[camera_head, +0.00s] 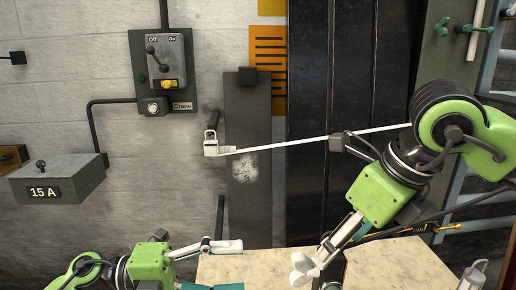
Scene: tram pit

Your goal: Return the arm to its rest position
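My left arm comes in at the bottom left, with a green wrist block. Its gripper (224,266) points right, low over a pale worktop (395,265). One finger is clear and apart from a teal part at the bottom edge; nothing shows held. My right arm reaches in from the right with its elbow raised and its forearm slanting down to the left. Its gripper (320,271) hangs over the worktop, its pale finger apart from a darker one. No held object shows there, though the lower part is cut off.
A pale bar (300,144) runs from a wall latch (212,147) across the dark door (350,60), passing behind my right arm. A crane switch box (166,70) and a 15 A box (58,179) are on the left wall. Railings stand at right.

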